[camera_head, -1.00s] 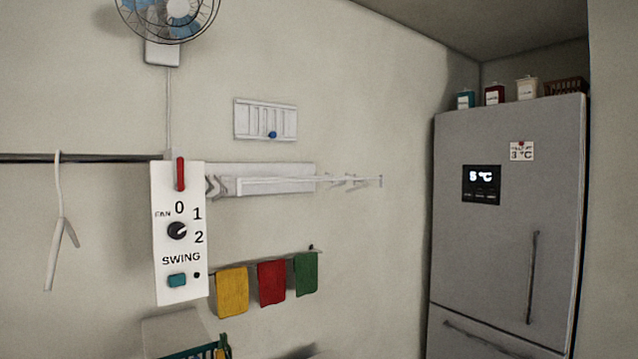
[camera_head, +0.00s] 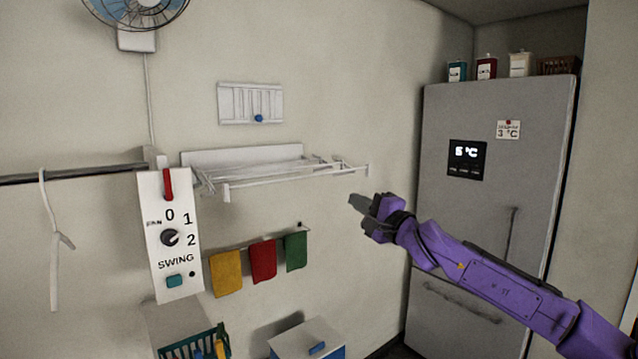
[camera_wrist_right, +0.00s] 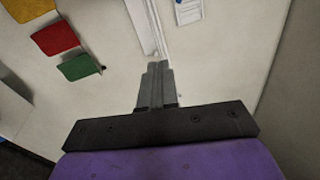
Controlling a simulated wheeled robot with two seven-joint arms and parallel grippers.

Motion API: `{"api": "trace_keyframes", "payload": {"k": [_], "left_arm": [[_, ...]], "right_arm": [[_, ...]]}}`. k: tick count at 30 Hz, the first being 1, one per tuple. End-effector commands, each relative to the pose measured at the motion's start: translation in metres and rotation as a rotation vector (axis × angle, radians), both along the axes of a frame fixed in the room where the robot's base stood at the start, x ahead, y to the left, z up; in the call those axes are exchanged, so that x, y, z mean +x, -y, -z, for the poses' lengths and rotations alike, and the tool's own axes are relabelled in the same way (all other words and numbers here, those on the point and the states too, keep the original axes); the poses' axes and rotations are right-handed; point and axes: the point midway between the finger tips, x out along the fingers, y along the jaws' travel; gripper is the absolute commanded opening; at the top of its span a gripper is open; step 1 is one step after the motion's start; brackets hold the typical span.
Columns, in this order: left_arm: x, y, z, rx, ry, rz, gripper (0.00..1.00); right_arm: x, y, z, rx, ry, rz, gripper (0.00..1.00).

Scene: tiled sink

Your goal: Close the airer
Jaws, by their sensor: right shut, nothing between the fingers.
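The white wall airer (camera_head: 280,175) is folded out from its white back plate (camera_head: 243,154) on the wall, with its rails sticking out into the room. Its front bar (camera_head: 295,181) runs from the left arm to a tip at the right. My right gripper (camera_head: 355,202) is shut and empty, just below and to the right of the airer's right end, apart from it in the head view. In the right wrist view the shut fingers (camera_wrist_right: 155,85) point toward white rails (camera_wrist_right: 148,28), probably the airer's. My left gripper is not in view.
A fan control panel (camera_head: 170,235) hangs at the left, in front of a dark rod with a white hanger (camera_head: 55,245). Yellow, red and green cloths (camera_head: 263,261) hang below the airer. A grey fridge (camera_head: 490,190) stands at the right, behind my right arm.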

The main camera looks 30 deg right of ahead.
Motion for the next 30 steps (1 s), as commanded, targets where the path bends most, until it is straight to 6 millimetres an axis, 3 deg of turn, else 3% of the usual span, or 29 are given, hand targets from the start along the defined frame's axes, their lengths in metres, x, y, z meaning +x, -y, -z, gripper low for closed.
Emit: {"api": "trace_keyframes", "payload": {"k": [8, 16, 21, 23, 30], "left_arm": [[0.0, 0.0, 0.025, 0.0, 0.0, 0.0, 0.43], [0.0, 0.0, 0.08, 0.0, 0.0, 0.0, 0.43], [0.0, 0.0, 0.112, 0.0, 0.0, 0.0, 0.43], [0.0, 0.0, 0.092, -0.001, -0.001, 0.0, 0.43], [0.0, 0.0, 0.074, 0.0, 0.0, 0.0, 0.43]], "right_arm": [[0.01, -0.01, 0.004, -0.098, 0.023, -0.029, 0.0], [0.036, -0.01, 0.007, -0.098, 0.018, -0.024, 0.0], [0.052, -0.017, -0.003, -0.1, 0.022, -0.03, 0.0], [0.064, -0.016, -0.015, -0.092, 0.017, -0.031, 0.0], [0.107, -0.02, -0.025, -0.09, 0.017, -0.031, 0.0]]}}
